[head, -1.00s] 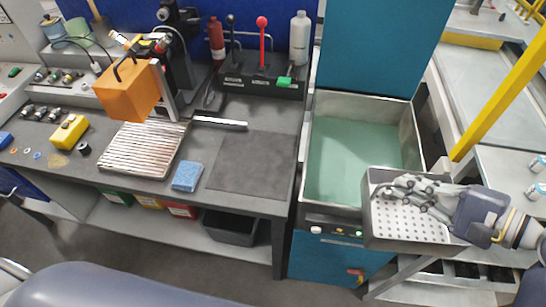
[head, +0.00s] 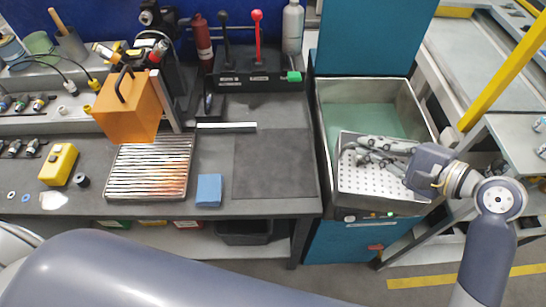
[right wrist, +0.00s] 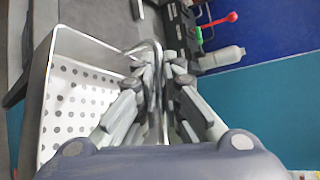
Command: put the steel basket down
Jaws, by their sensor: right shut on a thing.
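The steel basket (head: 375,183) is a grey metal box with a perforated floor. In the head view it hangs over the front part of the blue washer tank, and I cannot tell whether it touches the tank. My right gripper (head: 365,150) is shut on the basket's handle; the right wrist view shows its fingers closed around the bent steel handle (right wrist: 146,50), with the basket (right wrist: 75,105) to the left. The basket looks empty. My left gripper is not in view; only a grey arm link of mine crosses the bottom of the head view.
The washer tank (head: 410,90) has a green floor and a raised blue lid (head: 370,40) behind it. The workbench at left holds a dark mat (head: 272,165), a blue sponge (head: 208,190), a ribbed plate (head: 120,180) and an orange block (head: 128,108). A yellow post (head: 505,75) stands at right.

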